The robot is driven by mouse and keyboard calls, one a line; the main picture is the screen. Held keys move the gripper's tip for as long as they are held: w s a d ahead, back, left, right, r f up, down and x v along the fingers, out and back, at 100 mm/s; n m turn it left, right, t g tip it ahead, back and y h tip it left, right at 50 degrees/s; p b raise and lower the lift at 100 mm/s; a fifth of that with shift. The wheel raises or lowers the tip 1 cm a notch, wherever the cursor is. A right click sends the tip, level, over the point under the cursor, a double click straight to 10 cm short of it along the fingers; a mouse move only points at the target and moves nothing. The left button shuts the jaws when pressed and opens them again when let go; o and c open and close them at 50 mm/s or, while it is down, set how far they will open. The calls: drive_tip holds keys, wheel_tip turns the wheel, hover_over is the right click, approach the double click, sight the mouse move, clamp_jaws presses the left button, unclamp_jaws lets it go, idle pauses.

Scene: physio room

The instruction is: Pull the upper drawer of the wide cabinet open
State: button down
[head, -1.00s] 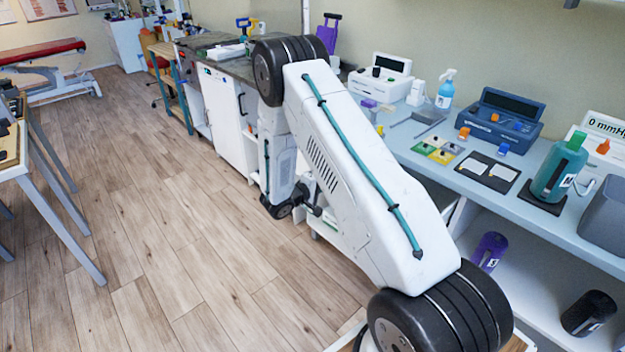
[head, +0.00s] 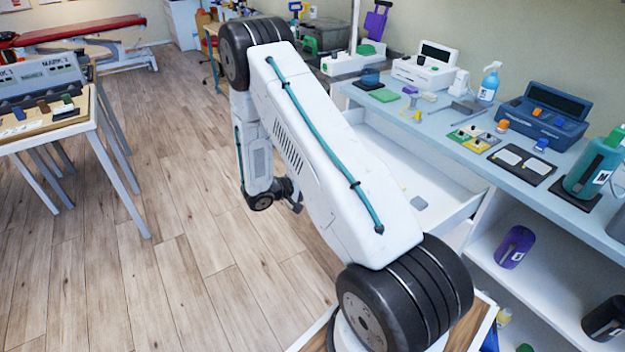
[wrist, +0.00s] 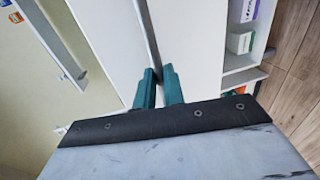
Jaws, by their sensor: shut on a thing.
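The wide cabinet (head: 453,133) has a blue-grey top and stands along the right wall. Its upper drawer (head: 400,160) is pulled well out, with the white inside showing. Part of the drawer is hidden behind my arm. In the wrist view, my gripper (wrist: 159,73) has its teal fingers closed around the thin grey handle bar (wrist: 151,40) in front of the white drawer front (wrist: 103,30). In the head view, my gripper is mostly hidden behind my own arm, low by the drawer's front.
The top holds a blue case (head: 543,115), a spray bottle (head: 489,82) and a green bottle (head: 596,165). A table (head: 97,120) stands at left. The wooden floor (head: 180,240) between is clear.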

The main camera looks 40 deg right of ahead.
drive_tip(key=shift+w+a, duration=0.1)
drive_tip(key=c, duration=1.5)
unclamp_jaws()
drive_tip(key=v, duration=0.7)
drive_tip(key=shift+a, duration=0.4)
